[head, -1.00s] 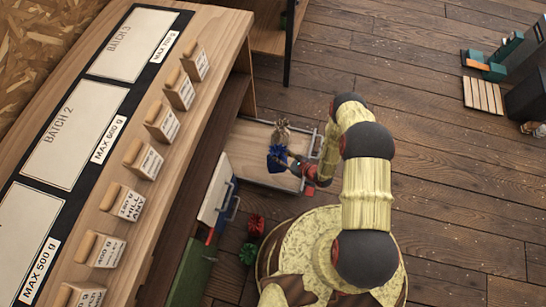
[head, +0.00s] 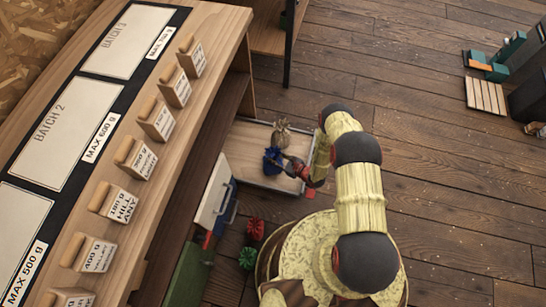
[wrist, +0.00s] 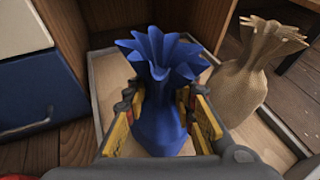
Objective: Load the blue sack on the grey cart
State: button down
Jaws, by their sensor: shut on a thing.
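The blue sack (head: 272,160), with a fluted, flared top, is at an open shallow drawer with a pale bottom (head: 243,143). In the wrist view the blue sack (wrist: 163,60) stands upright between the yellow-padded fingers of my gripper (wrist: 160,100). The gripper is shut on it below the flared top. In the head view my gripper (head: 292,168) reaches in from the right. The sack's base is partly hidden, so I cannot tell whether it touches the drawer bottom. I cannot make out a grey cart for certain.
A tan sack (head: 281,134) stands close by in the drawer, right of the blue one in the wrist view (wrist: 248,75). Red (head: 255,229) and green (head: 247,257) sacks are near my base. The counter (head: 215,75) lies left. Open floor (head: 430,150) lies right.

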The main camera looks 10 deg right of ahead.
jog(key=shift+w, duration=0.1)
jog(key=c, duration=1.5)
grip_release()
jog(key=shift+o, duration=0.2)
